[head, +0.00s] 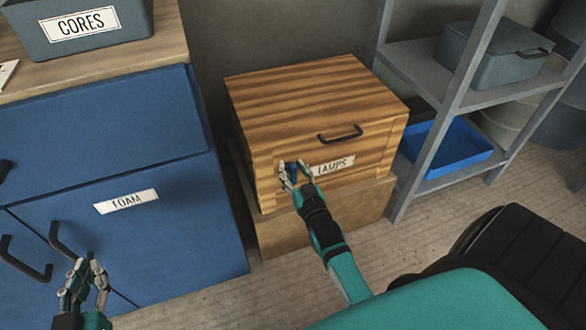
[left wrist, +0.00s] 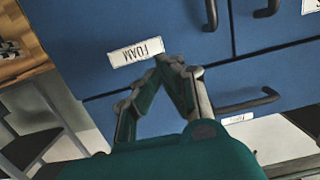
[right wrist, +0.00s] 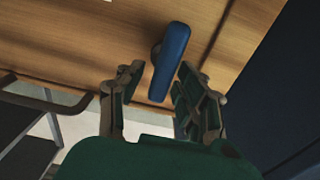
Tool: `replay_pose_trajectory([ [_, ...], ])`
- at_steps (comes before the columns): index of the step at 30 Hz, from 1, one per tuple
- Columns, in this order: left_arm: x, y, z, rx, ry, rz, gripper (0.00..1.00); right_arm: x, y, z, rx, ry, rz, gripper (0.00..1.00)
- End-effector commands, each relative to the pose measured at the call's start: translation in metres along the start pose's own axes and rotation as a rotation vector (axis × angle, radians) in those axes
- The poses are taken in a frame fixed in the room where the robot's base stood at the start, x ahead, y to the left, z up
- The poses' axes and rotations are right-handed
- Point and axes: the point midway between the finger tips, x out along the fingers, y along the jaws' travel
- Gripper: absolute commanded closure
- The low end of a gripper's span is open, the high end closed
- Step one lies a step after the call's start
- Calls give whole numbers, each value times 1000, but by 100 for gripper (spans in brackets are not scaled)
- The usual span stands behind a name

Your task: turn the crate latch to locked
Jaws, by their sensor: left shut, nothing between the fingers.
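The wooden crate (head: 300,100) labelled LAMPS has a small blue latch (right wrist: 170,60) on the left of its front face. In the right wrist view the latch handle is long and slightly tilted from the crate's line. My right gripper (head: 291,170) is at the crate front with its fingers apart, one on each side of the latch handle. A gap shows on the left side; I cannot tell whether the right finger touches it. My left gripper (head: 88,264) is shut and empty in front of the blue cabinet; it also shows in the left wrist view (left wrist: 178,65).
The blue cabinet (head: 190,230) with a FOAM label and dark handles stands at the left. A CORES bin (head: 80,30) sits on its top. A grey shelf (head: 455,100) with a blue tray (head: 450,155) stands right of the crate. The crate rests on a wooden base (head: 330,215).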

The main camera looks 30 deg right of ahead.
Motion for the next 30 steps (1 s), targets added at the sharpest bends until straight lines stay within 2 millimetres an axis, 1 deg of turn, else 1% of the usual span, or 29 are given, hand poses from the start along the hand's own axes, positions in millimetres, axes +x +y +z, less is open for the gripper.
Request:
replay_pose_trajectory([
  [1,0,0,0,0,0,0,100,0,0,0,0,0,0,73],
  [7,0,0,0,0,-1,0,100,0,1,0,-1,0,1,99],
  [8,0,0,0,0,-1,0,100,0,1,0,-1,1,1,100],
  [18,-1,0,2,0,-22,-1,100,1,2,-2,12,3,3,100],
  [23,-7,-4,26,1,-155,-9,100,2,4,-4,64,3,3,100],
  [25,-13,-6,39,1,-238,-14,100,2,5,-4,100,3,3,100],
  [28,-26,-10,63,1,-385,-23,100,2,7,-5,168,4,3,100],
  [30,-40,-13,81,0,-502,-31,100,2,8,-5,226,4,4,100],
])
